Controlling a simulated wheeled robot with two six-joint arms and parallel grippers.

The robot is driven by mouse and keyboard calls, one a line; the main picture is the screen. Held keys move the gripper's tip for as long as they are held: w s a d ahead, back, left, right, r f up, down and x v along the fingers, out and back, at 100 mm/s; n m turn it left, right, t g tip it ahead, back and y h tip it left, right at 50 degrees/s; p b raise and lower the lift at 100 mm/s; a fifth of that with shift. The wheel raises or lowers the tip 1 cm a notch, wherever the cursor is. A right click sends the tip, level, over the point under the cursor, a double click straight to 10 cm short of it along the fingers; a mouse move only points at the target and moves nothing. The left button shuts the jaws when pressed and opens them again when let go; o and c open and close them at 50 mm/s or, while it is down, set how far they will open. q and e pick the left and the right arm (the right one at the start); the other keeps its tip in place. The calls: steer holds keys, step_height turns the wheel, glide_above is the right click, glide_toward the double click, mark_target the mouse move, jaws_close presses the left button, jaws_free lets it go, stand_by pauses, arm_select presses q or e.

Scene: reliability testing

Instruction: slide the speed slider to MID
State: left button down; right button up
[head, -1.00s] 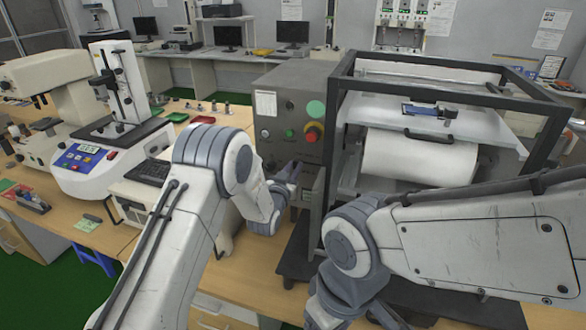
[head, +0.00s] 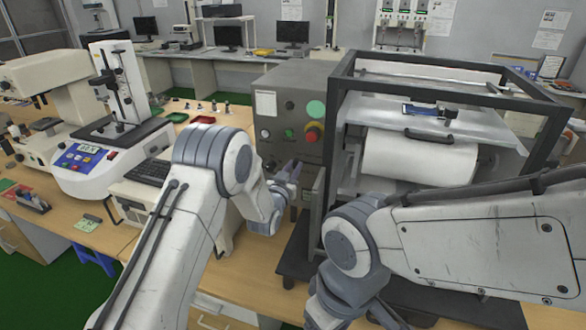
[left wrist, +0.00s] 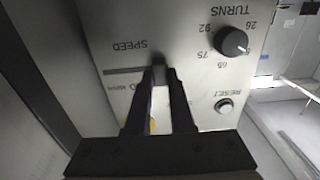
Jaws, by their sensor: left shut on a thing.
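The speed slider (left wrist: 160,96) is a pale knob on a grey panel, below the SPEED label in the left wrist view, where the lettering is upside down. Its dark slot (left wrist: 122,71) shows to the left of the fingers. My left gripper (left wrist: 160,78) is shut on the slider, one black finger on each side. In the head view my left gripper (head: 292,170) is at the lower front of the grey control box (head: 278,108). The fingers hide part of the scale, so the slider's exact mark cannot be read. My right gripper is out of view.
A TURNS knob (left wrist: 233,41) and a RESET button (left wrist: 224,106) sit right of the slider in the wrist view. A red stop button (head: 312,132) is higher on the box. A dark-framed machine with a white drum (head: 420,158) stands to the right.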

mark_target(309, 162)
arm_select(q)
steer(key=d+b, duration=0.1)
steer(key=s+d+b, duration=0.1)
steer(key=d, duration=0.1)
steer(key=shift+d+f, duration=0.1)
steer(key=shift+d, duration=0.15)
steer(key=c, duration=0.8)
jaws_free()
steer(key=shift+o, duration=0.2)
